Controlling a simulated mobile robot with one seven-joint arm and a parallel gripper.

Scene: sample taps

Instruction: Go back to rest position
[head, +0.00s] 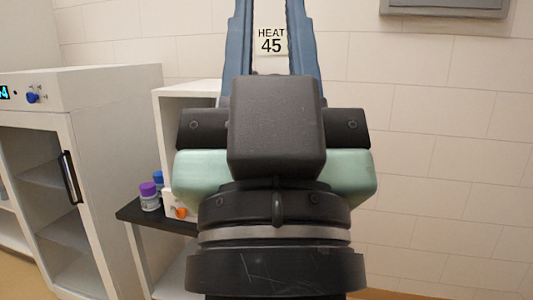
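My gripper (269,12) fills the middle of the head view, seen from behind. Its two blue fingers point up and stand apart, with the wall and a sign showing between them. Their tips reach the top edge of the picture, and I see nothing held between them. The black wrist and pale green gripper body hide much of what lies behind.
At left stands a white cabinet (88,122) with a blue knob (32,98) and black handle (70,178). A purple-capped bottle (149,198), a blue-capped bottle and an orange knob (181,213) are by a dark shelf (150,221). A "HEAT 45" sign (271,41) hangs behind.

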